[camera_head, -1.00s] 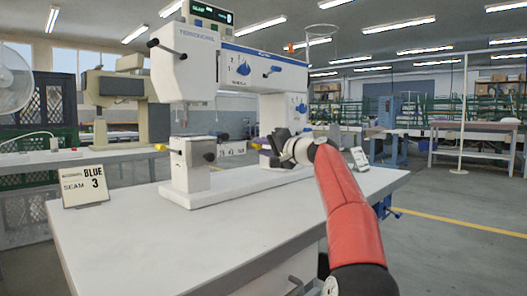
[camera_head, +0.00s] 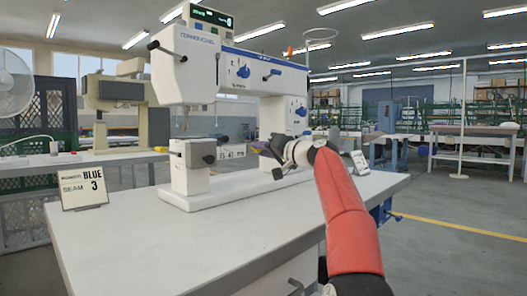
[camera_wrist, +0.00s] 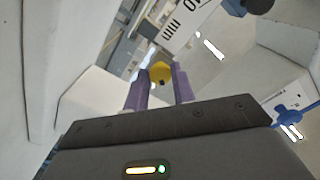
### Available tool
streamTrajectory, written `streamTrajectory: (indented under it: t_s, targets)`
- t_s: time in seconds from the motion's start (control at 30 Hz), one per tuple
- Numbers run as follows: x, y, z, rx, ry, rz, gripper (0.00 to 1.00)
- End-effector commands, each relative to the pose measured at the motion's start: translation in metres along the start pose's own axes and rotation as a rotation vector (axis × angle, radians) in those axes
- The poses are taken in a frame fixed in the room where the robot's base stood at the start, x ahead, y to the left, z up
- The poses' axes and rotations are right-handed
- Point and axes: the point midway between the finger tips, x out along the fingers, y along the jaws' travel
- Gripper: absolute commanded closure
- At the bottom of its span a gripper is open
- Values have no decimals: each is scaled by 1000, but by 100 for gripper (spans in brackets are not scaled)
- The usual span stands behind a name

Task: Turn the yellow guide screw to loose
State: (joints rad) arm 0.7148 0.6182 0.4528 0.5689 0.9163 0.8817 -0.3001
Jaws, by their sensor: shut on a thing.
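The yellow guide screw (camera_wrist: 160,72) shows as a round yellow knob in the wrist view, between the tips of my purple fingers. My gripper (camera_wrist: 161,86) is shut on it. In the head view my gripper (camera_head: 261,149) is at the right part of the white eyelet press (camera_head: 232,75), beside its rear column. The screw in its grip is not clear there, and its setting cannot be read.
Another small yellow knob (camera_head: 160,149) sticks out left of the press's front post (camera_head: 189,168). A sign (camera_head: 83,188) reading "BLUE SEAM 3" stands on the white table (camera_head: 140,240), whose front is clear.

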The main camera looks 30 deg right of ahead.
Motion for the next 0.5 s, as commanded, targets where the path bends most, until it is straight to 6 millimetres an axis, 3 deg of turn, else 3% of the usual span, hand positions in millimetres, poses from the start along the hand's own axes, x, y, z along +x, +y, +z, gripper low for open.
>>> streamTrajectory:
  t_s: [0.1, 0.13, 0.27, 0.5]
  targets:
    - [1, 2, 2, 2, -7, 1, 98]
    - [1, 2, 2, 2, -7, 1, 74]
    - [1, 2, 2, 2, -5, 1, 56]
    - [0, 1, 1, 2, -2, 0, 55]
